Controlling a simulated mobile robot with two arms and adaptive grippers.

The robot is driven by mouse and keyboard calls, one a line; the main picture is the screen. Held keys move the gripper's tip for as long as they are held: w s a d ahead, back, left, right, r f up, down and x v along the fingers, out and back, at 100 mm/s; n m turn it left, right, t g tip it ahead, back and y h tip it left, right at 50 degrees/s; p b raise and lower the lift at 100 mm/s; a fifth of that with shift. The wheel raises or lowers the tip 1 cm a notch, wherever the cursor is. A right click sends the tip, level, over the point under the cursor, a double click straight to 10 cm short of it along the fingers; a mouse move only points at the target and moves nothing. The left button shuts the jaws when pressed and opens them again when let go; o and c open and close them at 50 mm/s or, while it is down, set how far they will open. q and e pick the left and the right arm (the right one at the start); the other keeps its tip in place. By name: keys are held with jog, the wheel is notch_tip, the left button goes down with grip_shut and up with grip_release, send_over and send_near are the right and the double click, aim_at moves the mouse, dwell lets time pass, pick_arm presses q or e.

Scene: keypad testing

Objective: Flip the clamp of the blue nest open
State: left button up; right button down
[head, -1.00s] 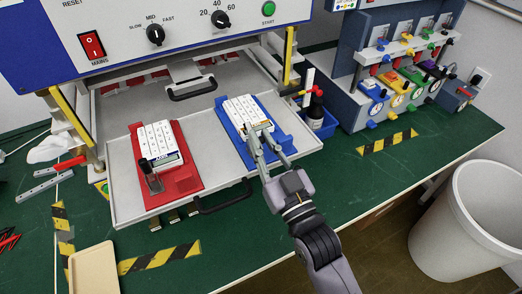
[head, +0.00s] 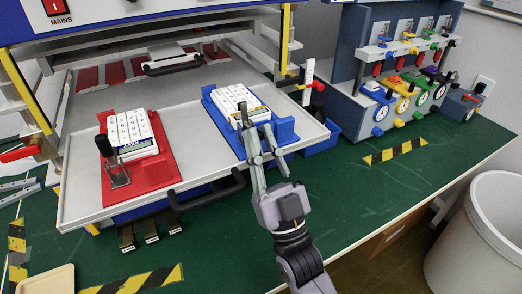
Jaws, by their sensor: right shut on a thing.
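The blue nest (head: 226,127) is on the right part of the pulled-out grey tray (head: 200,160), with a white keypad (head: 236,101) in it. My right gripper (head: 258,133) reaches in from the front, its fingers over the near edge of the keypad. It is shut on the blue nest's clamp, whose dark handle tip (head: 243,108) shows just past the fingers; the rest is mostly hidden. The red nest (head: 155,176) on the left holds another keypad (head: 131,129), with its black-handled clamp (head: 105,146) upright. My left gripper is out of view.
The tester housing stands behind the tray, with a black tray handle (head: 210,192) in front. A gauge rack (head: 380,80) stands to the right. A white bin (head: 480,240) is at the lower right. Green bench (head: 350,205) is clear right of my gripper.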

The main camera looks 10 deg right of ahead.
dwell(0.5)
jog(key=c, duration=1.6)
grip_release()
jog(key=shift+o, duration=0.2)
jog(key=shift+f, duration=0.15)
jog(key=v, duration=1.2)
